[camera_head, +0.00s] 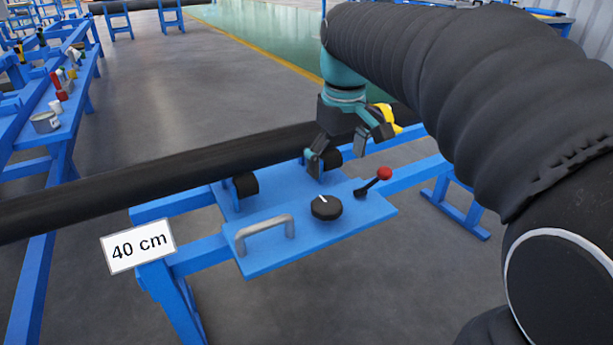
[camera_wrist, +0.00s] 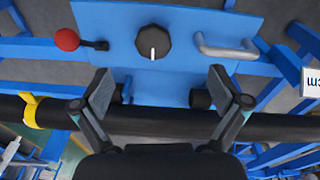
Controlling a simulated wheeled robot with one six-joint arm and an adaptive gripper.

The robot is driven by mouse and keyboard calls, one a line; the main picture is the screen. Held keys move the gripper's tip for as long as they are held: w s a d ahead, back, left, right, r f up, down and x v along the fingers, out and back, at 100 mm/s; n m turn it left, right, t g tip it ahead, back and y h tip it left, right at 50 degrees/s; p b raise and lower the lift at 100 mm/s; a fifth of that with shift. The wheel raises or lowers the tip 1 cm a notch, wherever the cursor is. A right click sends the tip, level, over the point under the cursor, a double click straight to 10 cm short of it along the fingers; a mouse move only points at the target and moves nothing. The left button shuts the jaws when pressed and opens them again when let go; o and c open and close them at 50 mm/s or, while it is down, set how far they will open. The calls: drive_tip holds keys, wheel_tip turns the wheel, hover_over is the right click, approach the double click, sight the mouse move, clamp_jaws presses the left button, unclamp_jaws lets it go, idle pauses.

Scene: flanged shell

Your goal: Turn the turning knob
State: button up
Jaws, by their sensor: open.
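The turning knob (camera_head: 326,207) is a black, many-sided dial with a white pointer line, on a blue panel (camera_head: 270,261). In the wrist view the knob (camera_wrist: 153,42) is upper centre, its white line pointing down in the picture. My gripper (camera_head: 345,157) is open and empty. It is above and behind the panel, near the black pipe and apart from the knob. In the wrist view its two fingers (camera_wrist: 169,92) are spread, with the knob beyond their tips. Nothing hides the knob.
A grey handle (camera_head: 265,229) stands left of the knob, and a lever with a red ball (camera_head: 384,173) stands right. A long black pipe (camera_head: 130,178) runs behind the panel on rollers. A "40 cm" sign (camera_head: 138,246) is at left. A workbench (camera_head: 70,112) stands farther left.

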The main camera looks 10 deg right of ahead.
drive_tip(key=n+g, duration=0.1)
hover_over(327, 203)
wheel_tip(327, 203, down, 14)
drive_tip(key=b, duration=0.3)
drive_tip(key=shift+r, duration=0.15)
drive_tip(key=shift+s, duration=0.1)
drive_tip(key=c, duration=1.2)
